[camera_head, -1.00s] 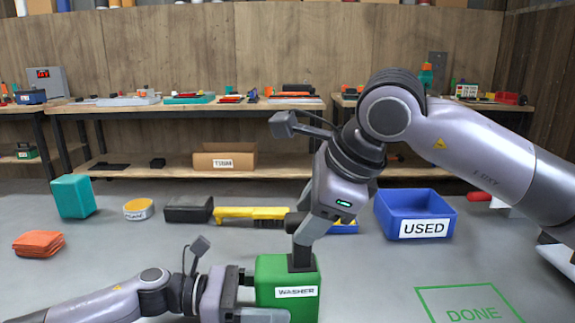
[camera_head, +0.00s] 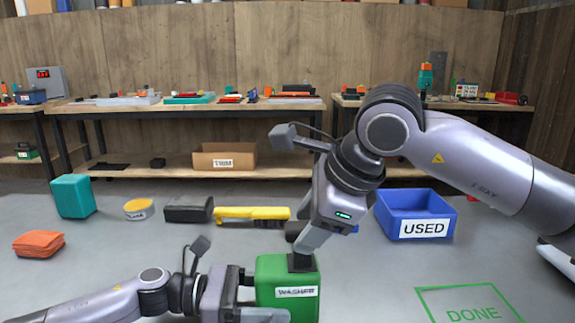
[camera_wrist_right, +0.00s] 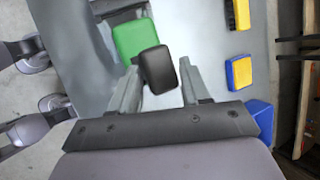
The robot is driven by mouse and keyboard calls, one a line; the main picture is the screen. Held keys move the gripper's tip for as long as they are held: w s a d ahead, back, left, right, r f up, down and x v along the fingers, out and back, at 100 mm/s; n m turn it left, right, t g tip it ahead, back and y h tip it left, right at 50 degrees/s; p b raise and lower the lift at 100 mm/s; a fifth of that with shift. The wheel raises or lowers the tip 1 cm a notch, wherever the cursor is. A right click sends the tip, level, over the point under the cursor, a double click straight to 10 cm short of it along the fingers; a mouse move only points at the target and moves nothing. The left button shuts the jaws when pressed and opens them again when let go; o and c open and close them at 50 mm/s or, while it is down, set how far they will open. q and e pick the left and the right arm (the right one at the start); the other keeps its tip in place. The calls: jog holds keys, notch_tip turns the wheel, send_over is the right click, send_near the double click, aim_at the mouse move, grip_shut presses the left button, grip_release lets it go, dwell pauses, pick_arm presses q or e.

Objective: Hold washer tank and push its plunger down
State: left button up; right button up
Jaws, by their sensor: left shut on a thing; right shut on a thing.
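The green washer tank (camera_head: 270,270), labelled WASHER, stands upright on the grey surface at the bottom centre of the head view. Its black plunger (camera_head: 303,264) shows as a short piece above the tank's top. My left gripper (camera_head: 250,296) is shut on the tank from its left side. My right gripper (camera_head: 308,243) comes from above and is shut on the plunger's top. In the right wrist view the black plunger top (camera_wrist_right: 159,70) lies between my fingers, with the green tank (camera_wrist_right: 133,37) behind it. The contact points are partly hidden.
A blue USED bin (camera_head: 415,213) stands to the right, behind a green DONE outline (camera_head: 470,303). A yellow brush (camera_head: 250,213), black box (camera_head: 188,209), yellow tin (camera_head: 138,209), teal box (camera_head: 73,196) and orange cloths (camera_head: 38,244) lie to the left.

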aim_at(302, 258)
jog(key=shift+w+d+f, duration=0.1)
jog(key=shift+f, duration=0.75)
dwell(0.3)
jog(key=shift+f, duration=0.5)
dwell(0.4)
jog(key=o, duration=0.9)
